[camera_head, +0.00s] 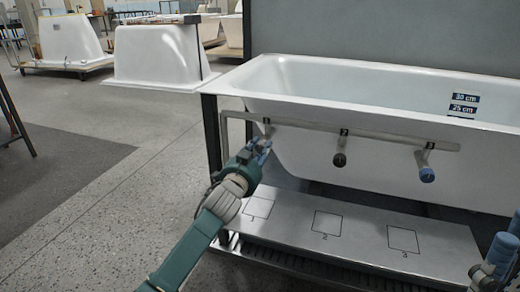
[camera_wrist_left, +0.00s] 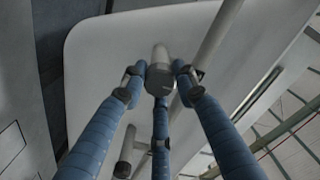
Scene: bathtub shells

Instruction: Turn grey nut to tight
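The grey nut (camera_wrist_left: 160,78) shows in the left wrist view as a round grey end on a pale peg. In the head view its peg (camera_head: 267,123) stands at position 1 of the rail, with the nut mostly hidden by my left gripper (camera_head: 262,147). My left gripper's three blue fingers (camera_wrist_left: 160,82) surround the nut, with tips close on its left, right and lower sides. I cannot tell whether they press on it. My right gripper (camera_head: 502,258) is partly in view at the lower right, away from the rail.
The rail (camera_head: 390,139) runs along the white bathtub (camera_head: 300,75). A black nut (camera_head: 339,159) is at position 2 and a blue nut (camera_head: 427,175) at position 3. Below is a metal shelf (camera_head: 290,215) with three empty marked squares. Other tub shells (camera_head: 158,52) stand behind left.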

